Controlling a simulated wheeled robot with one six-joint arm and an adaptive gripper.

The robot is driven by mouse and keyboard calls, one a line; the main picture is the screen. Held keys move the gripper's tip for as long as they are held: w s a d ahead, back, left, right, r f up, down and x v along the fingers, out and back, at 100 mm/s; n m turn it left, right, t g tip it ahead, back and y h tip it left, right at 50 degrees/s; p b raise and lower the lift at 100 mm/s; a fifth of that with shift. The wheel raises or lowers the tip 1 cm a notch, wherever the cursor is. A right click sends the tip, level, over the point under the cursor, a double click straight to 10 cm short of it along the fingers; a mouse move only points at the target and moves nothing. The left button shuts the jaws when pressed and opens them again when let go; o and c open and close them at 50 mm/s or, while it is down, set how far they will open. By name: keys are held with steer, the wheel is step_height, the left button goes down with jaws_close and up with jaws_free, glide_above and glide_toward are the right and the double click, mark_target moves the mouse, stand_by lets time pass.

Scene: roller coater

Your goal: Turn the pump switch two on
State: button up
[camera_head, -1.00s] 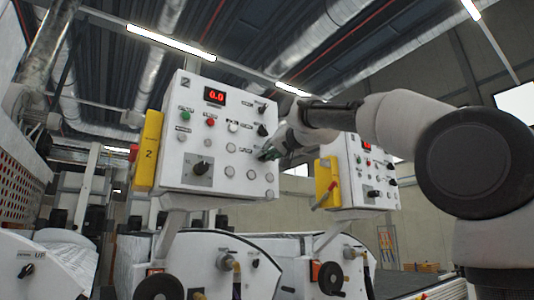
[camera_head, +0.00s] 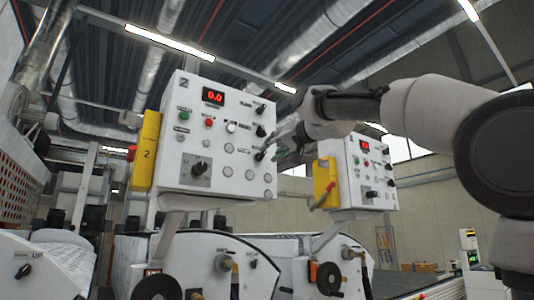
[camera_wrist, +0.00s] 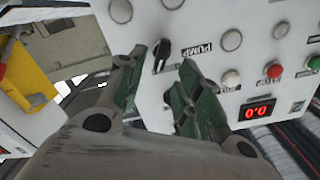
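The control panel marked 2 (camera_head: 222,170) is a white box with a red display (camera_head: 214,97). The pump switch (camera_head: 259,155) is a small black knob at the panel's lower right. In the wrist view the pump switch (camera_wrist: 162,52) has a "PUMP" label beside it. My gripper (camera_head: 280,148) is just right of the switch in the head view. In the wrist view its green-padded fingers (camera_wrist: 166,60) are spread, with the knob showing between and beyond the tips. Nothing is held. I cannot tell whether a finger touches the knob.
More black knobs (camera_head: 261,130) sit above on the panel's right side. A white button (camera_head: 231,127) looks bright. A yellow box (camera_head: 145,150) is on the panel's left. A second panel (camera_head: 372,190) with its own yellow box (camera_head: 325,182) stands to the right, behind my gripper.

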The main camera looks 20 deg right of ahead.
steer(key=v, duration=0.7)
stand_by(0.3)
step_height(320, 180, down, 29)
steer(key=s+d+n+g+h, duration=0.3)
steer(key=g, duration=0.4)
steer(key=s+d+f+g+h, duration=0.1)
steer(key=s+d+f+g, duration=0.2)
steer(key=s+f, duration=0.7)
steer(key=s+d+f+g+h, duration=0.1)
steer(key=s+d+f+g, duration=0.2)
steer(key=s+f, duration=0.7)
step_height(320, 180, down, 6)
steer(key=shift+d+f+h, duration=0.1)
steer(key=shift+d+h, duration=0.2)
steer(key=shift+d, duration=0.6)
